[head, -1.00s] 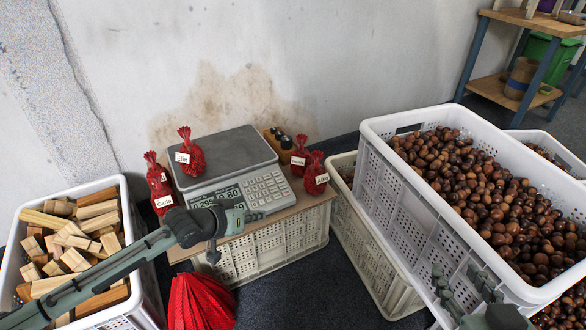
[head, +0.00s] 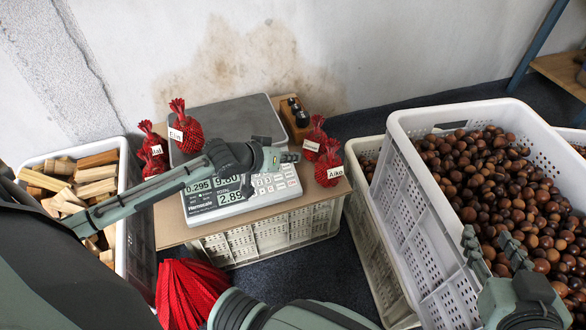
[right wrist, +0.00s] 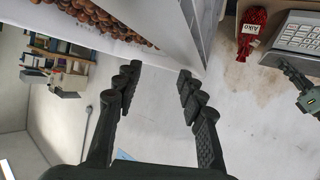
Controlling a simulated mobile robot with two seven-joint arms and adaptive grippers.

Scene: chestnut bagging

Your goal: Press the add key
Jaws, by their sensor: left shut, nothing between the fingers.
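The scale (head: 236,118) stands on a board laid over a crate, with a lit display (head: 215,190) reading 0.295, 9.80 and 2.89. Its keypad (head: 276,186) is partly hidden by my left gripper (head: 290,157), which reaches across from the left, shut and empty, its tip over the keypad's upper edge. I cannot tell which key is the add key, or whether the tip touches. In the right wrist view the keypad (right wrist: 300,35) and left gripper (right wrist: 284,68) show at the right edge. My right gripper (head: 487,236) is open and empty by the chestnut crate (head: 400,170).
A red net bag labelled Elin (head: 188,133) sits on the scale's pan. More red bags stand left of the scale and, like Aiko (head: 327,163), right of it. A wood-block crate (head: 123,190) is at left. Loose red netting (head: 188,290) hangs in front.

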